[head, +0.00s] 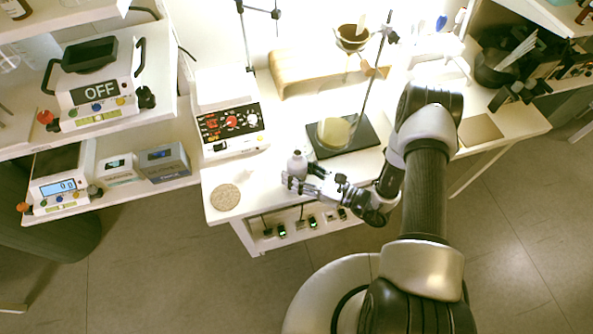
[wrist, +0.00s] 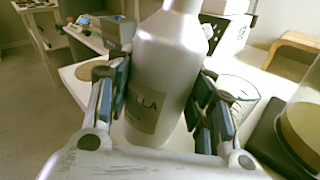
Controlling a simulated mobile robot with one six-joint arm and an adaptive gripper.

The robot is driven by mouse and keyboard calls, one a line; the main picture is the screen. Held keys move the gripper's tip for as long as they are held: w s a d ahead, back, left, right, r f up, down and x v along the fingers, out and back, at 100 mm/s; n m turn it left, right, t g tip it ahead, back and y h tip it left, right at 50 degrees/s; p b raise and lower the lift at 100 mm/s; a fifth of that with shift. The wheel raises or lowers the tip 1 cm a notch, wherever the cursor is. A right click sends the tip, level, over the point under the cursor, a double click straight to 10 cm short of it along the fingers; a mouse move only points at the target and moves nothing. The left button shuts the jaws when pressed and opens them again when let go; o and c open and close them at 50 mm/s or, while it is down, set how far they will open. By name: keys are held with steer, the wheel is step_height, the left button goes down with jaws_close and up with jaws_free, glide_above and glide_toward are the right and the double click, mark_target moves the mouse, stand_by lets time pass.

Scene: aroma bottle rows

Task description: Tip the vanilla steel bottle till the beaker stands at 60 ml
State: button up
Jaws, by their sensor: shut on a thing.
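The vanilla steel bottle (wrist: 168,62) stands upright between my fingers in the wrist view, its label partly readable as "ILLA". My gripper (wrist: 160,105) is shut on its body, one finger on each side. In the head view the bottle (head: 297,163) and my gripper (head: 300,183) are at the front of the white bench. Whether its base touches the bench is hidden. A clear glass beaker (wrist: 240,88) with markings stands just right of the bottle in the wrist view, partly behind the right finger. I cannot read its level.
A stand with a dark base (head: 360,138) holds a vessel of yellowish content (head: 333,131) behind my gripper.

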mark_target(298, 163)
steer(key=shift+w+r+m+p, duration=0.15)
steer(key=shift+w+m+p, duration=0.1)
steer(key=shift+m+p, duration=0.5)
steer(key=shift+w+d+r+m+g+h+p, duration=0.1)
steer(key=shift+w+r+m+g+p, duration=0.1)
steer(key=shift+r+m+p, duration=0.35)
steer(key=shift+w+d+r+m+g+h+p, duration=0.1)
steer(key=shift+r+m+g+p, duration=0.1)
steer(key=shift+r+m+p, duration=0.3)
steer(key=shift+w+r+m+g+h+p, duration=0.1)
steer(key=shift+w+r+m+g+p, duration=0.2)
steer(key=shift+m+p, duration=0.35)
stand_by(0.9)
steer(key=shift+s+f+m+p, duration=0.15)
steer(key=shift+s+m+p, duration=0.1)
steer(key=shift+m+p, duration=0.25)
steer(key=shift+s+a+f+m+g+b, duration=0.1)
steer(key=shift+s+f+m+g+b, duration=0.15)
steer(key=shift+f+m, duration=0.25)
steer(key=shift+s+a+f+m+g+b, duration=0.1)
steer(key=shift+f+m+g+b, duration=0.2)
steer(key=shift+f, duration=0.25)
steer(key=shift+s+f+m, duration=0.2)
steer(key=shift+f+m, duration=0.1)
steer(key=shift+m, duration=0.35)
steer(key=shift+s+r+m+g, duration=0.15)
steer(key=shift+r+m+g, duration=0.25)
steer(key=shift+m, duration=0.3)
